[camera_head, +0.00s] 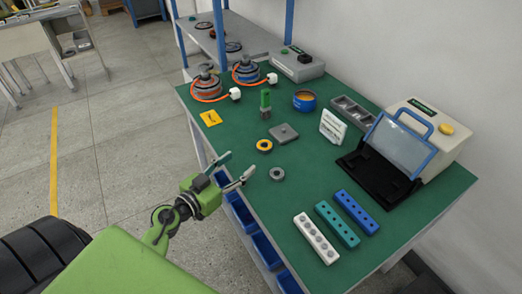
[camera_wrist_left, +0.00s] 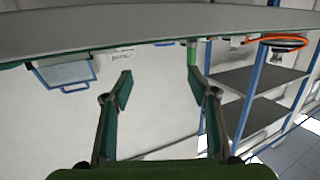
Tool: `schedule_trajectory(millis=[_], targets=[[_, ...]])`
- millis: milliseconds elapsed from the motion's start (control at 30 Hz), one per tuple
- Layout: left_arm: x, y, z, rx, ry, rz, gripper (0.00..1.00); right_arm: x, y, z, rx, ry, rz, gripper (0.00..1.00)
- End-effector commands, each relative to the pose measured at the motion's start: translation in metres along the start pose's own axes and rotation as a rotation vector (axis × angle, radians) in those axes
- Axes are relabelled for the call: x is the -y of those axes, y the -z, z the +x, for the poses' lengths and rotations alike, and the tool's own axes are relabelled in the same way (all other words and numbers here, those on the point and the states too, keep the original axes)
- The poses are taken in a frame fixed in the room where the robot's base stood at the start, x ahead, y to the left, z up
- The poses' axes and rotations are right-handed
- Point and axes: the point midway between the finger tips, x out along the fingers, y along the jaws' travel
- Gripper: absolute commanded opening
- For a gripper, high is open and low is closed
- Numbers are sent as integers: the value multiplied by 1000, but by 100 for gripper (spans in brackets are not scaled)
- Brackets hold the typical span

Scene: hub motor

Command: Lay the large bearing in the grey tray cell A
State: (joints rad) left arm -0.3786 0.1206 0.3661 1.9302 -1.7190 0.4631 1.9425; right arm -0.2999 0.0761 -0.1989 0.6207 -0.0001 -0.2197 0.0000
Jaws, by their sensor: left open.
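A grey ring-shaped bearing (camera_head: 277,174) lies flat on the green table top. A yellow ring with a dark centre (camera_head: 264,146) lies just behind it; I cannot tell for sure which ring is the large bearing. The grey tray with cells (camera_head: 352,112) lies at the back right by the wall; its cell letters are too small to read. My left gripper (camera_head: 238,168) is open and empty at the table's left edge, left of the grey ring and apart from it. The wrist view shows its two fingers spread (camera_wrist_left: 159,76) with nothing between them. My right gripper is not in view.
A grey square plate (camera_head: 284,133), a green-topped block (camera_head: 265,104), a blue pot (camera_head: 304,100) and a white sign (camera_head: 333,126) stand nearby. A case with a blue-framed window (camera_head: 402,146) is at right. White (camera_head: 315,238), teal (camera_head: 337,224) and blue (camera_head: 356,212) hole strips lie in front.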

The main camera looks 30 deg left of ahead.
Motion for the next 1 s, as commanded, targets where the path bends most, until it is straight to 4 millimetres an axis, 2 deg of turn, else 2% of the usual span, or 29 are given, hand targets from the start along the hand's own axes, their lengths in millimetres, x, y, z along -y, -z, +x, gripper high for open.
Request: schedule_trajectory(millis=[133,433,733,867,1000], targets=[[0,-7,10,17,-4,5,54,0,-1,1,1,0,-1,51],[-1,-8,68,15,-4,6,54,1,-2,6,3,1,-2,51],[1,-11,93,15,-4,7,54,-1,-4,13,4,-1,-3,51],[3,-18,114,15,-4,8,54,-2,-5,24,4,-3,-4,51],[3,-16,131,15,-4,7,54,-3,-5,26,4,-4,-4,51]])
